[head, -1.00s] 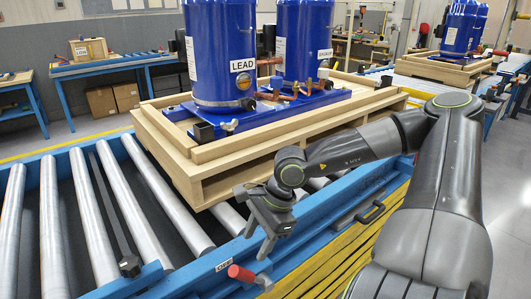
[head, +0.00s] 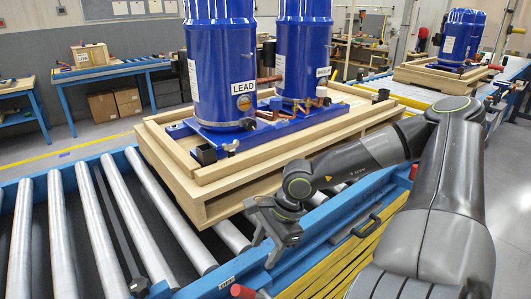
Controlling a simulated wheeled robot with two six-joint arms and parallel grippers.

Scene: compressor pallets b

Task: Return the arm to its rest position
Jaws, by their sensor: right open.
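My right arm comes in from the right edge and bends back toward the middle of the head view. Its gripper (head: 264,240) is open and empty. It hangs in front of the near corner of the wooden pallet (head: 222,203), over the blue conveyor rail. I cannot tell whether it touches anything. The pallet carries two blue compressors, one labelled LEAD (head: 218,70) and a second one (head: 303,55) to its right, both upright. My left gripper is not in the view.
The roller conveyor (head: 108,215) has bare rollers on the left. A red handle (head: 242,291) and a black handle (head: 367,226) are near the gripper. Another pallet with compressors (head: 462,38) stands at the far right. Blue benches (head: 112,70) stand at the back left.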

